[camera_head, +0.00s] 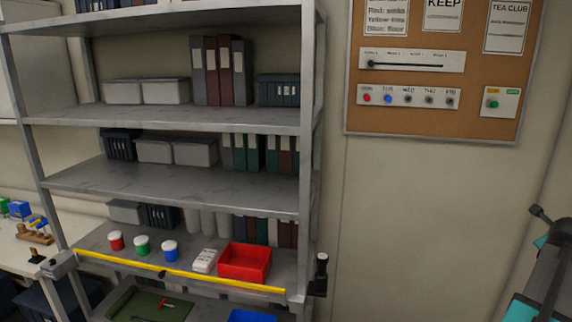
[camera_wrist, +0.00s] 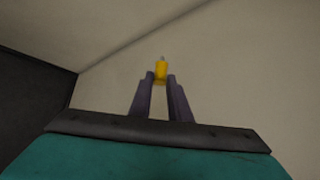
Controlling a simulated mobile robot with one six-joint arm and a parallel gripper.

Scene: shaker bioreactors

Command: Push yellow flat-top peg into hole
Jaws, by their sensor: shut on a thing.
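A yellow peg (camera_wrist: 161,70) shows at the tips of my gripper (camera_wrist: 161,80) in the wrist view. The two dark fingers are shut on it, and a small grey tip shows above the yellow body. Behind it is only blank wall. In the head view, a white strip (camera_head: 419,91) with a row of day-labelled holes is fixed on the cork board. A red peg (camera_head: 366,98) and a blue peg (camera_head: 388,98) sit at its left end. The holes to their right look dark and empty. The yellow peg cannot be made out in the head view.
A small white panel (camera_head: 507,96) with a green peg (camera_head: 492,104) is right of the strip. A slider panel (camera_head: 412,61) is above it. Metal shelves (camera_head: 180,180) stand at left, with a yellow bar (camera_head: 220,280) across them. The wall below the board is clear.

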